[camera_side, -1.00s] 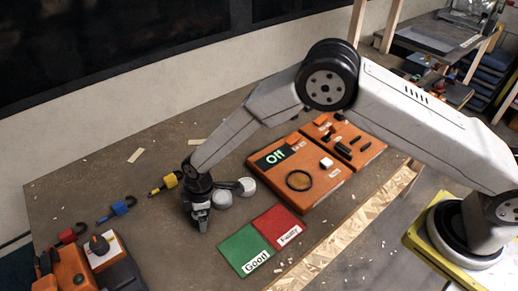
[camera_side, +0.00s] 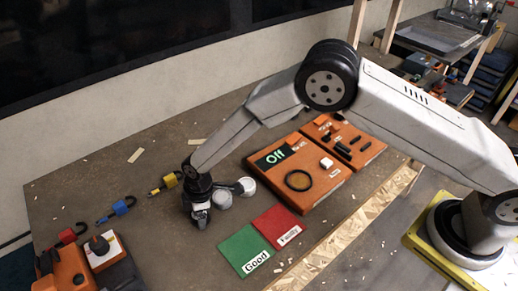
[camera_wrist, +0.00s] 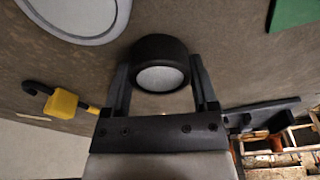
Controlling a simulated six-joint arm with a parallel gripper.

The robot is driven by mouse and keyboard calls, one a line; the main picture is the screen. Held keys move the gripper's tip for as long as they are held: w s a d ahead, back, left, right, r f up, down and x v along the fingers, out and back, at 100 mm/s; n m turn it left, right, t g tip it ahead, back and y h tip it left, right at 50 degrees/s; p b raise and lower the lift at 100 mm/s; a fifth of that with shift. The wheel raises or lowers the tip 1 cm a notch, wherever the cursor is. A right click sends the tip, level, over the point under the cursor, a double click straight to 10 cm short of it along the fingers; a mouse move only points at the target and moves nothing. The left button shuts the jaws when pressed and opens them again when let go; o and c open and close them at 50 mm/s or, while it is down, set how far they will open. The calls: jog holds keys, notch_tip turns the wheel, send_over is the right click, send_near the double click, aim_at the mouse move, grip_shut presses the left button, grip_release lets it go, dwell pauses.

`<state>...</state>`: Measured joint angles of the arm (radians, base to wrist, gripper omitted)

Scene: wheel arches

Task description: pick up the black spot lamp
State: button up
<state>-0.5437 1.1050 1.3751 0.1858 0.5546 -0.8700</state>
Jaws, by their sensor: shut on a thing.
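The black spot lamp (camera_wrist: 160,48) is a short black cylinder with a pale round face. In the wrist view it sits between the two fingers of my gripper (camera_wrist: 160,78), which are shut on its sides. In the side view my gripper (camera_side: 201,218) points down, low over the brown table, left of the green pad. There the lamp is mostly hidden by the fingers, and I cannot tell whether it touches the table.
Two pale round lamps (camera_side: 247,186) lie right beside my gripper. The green "Good" pad (camera_side: 243,250) and red "Faulty" pad (camera_side: 278,227) are to the right, with an orange test box (camera_side: 318,190) behind. Yellow, blue and red padlock-like items lie left.

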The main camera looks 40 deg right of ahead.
jog(key=shift+r, duration=0.15)
jog(key=shift+r, duration=0.85)
jog(key=s+d+r, duration=0.6)
jog(key=s+r, duration=0.5)
jog(key=s, duration=0.1)
jog(key=shift+s+d, duration=0.2)
jog(key=shift+d, duration=0.05)
